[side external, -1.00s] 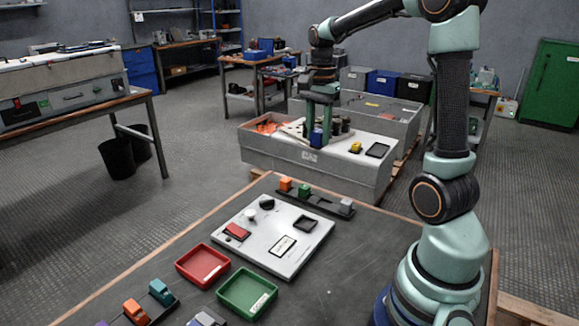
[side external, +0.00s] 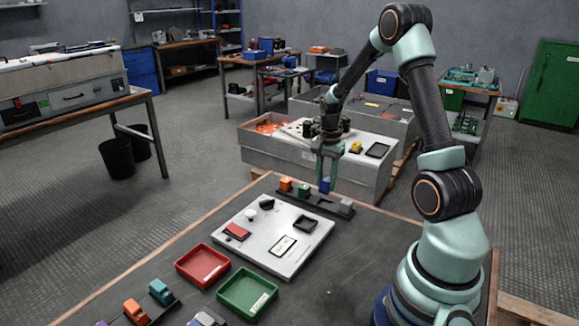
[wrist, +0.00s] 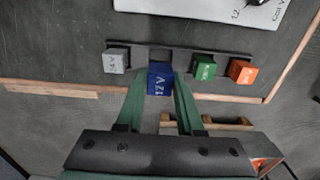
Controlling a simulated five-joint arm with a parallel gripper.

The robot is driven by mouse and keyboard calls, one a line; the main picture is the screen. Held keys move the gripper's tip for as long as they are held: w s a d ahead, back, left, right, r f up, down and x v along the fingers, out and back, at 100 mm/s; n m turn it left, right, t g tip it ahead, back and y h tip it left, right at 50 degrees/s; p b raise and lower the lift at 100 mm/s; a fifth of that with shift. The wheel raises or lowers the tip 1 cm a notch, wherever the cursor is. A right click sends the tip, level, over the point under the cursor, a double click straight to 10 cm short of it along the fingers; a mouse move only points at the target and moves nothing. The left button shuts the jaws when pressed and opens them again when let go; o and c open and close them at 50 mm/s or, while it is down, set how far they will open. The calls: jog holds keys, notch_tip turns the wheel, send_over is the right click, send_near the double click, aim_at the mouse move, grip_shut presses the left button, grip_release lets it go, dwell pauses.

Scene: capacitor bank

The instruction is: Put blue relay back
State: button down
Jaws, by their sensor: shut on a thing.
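The blue relay (wrist: 160,79), marked 12 V, is between the fingertips of my gripper (wrist: 160,90). My gripper is shut on it. In the side external view the blue relay (side external: 325,185) shows at the lower end of my gripper (side external: 326,172), close to the dark rail (side external: 318,203). In the wrist view the relay is beside an empty slot (wrist: 160,55) in the rail, between the grey relay (wrist: 117,61) and the green relay (wrist: 204,68). I cannot tell whether it touches the rail.
An orange relay (wrist: 242,72) sits at the rail's end, beside the green one. The white panel (side external: 265,262) lies in front of the rail, with a red tray (side external: 203,265) and a green tray (side external: 247,295) nearby. A grey bench box (side external: 300,165) stands behind.

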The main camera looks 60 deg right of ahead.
aim_at(325, 193)
jog(key=shift+f, duration=2.35)
jog(key=shift+f, duration=0.15)
jog(key=c, duration=0.5)
grip_release()
jog(key=shift+c, duration=0.2)
notch_tip(325, 193, up, 12)
jog(key=shift+r, duration=0.1)
jog(key=s+a+r+n+t, duration=0.1)
jog(key=a+r+n+t, duration=0.1)
jog(key=a+n, duration=0.4)
jog(key=s+a+r+n+t, duration=0.1)
jog(key=a+r+n, duration=0.4)
jog(key=a, duration=0.6)
jog(key=s+a+r+n+t, duration=0.2)
jog(key=s+a+r+n, duration=0.1)
jog(key=a+n, duration=0.4)
jog(key=shift+a+r+t, duration=0.3)
jog(key=shift+a+r, duration=0.35)
jog(key=shift+r, duration=0.05)
